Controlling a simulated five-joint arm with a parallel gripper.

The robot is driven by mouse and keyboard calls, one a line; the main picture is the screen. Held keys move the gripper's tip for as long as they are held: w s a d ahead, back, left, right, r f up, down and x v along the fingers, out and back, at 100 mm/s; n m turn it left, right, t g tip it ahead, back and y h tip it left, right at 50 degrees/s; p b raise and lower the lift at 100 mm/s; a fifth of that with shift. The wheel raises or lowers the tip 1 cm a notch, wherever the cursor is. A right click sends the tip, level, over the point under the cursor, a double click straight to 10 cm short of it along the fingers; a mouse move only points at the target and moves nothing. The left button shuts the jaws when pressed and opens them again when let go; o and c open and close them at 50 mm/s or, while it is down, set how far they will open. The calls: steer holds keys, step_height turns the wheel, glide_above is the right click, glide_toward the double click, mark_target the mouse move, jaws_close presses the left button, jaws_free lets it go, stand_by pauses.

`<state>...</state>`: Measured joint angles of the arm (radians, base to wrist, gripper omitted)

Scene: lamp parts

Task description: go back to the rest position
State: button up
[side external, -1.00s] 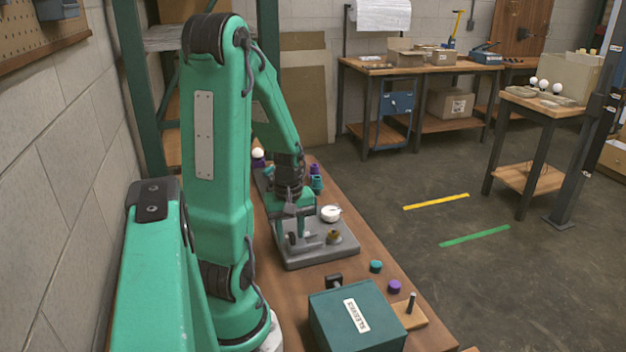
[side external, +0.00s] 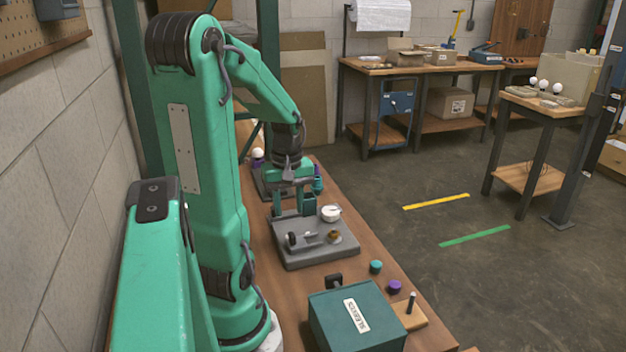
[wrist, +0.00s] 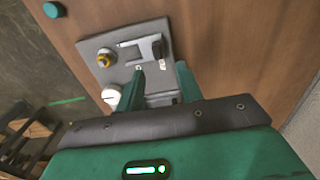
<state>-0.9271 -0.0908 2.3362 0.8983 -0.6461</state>
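My gripper (side external: 292,212) hangs with its fingers pointing down over the back part of a grey fixture plate (side external: 318,258). In the wrist view my gripper (wrist: 160,70) is open, with a clear gap between its two green fingers and nothing held there. The plate carries a white round part (side external: 331,213), a brass-coloured part (side external: 334,237) and a dark upright part at its left. The wrist view also shows the brass part (wrist: 103,58) and the white part (wrist: 111,95), both to the left of the fingers. The fingers appear clear of the parts.
A teal labelled box (side external: 357,318) stands at the bench front. Beside it are a teal cap (side external: 376,266), a purple cap (side external: 394,286) and a wooden block with a peg (side external: 410,315). A white bulb (side external: 258,153) and teal pieces (side external: 318,182) stand farther back.

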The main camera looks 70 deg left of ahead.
stand_by(0.3)
steer(key=w+d+r+m+t, duration=0.2)
steer(key=d+r+m, duration=0.3)
steer(key=d+m, duration=0.4)
steer(key=w+d+r+m+t, duration=0.3)
steer(key=d+r+m, duration=0.2)
steer(key=d+m, duration=0.4)
steer(key=d, duration=0.4)
steer(key=shift+w+d+r+t, duration=0.25)
steer(key=shift+r+t, duration=0.05)
steer(key=shift+r, duration=0.1)
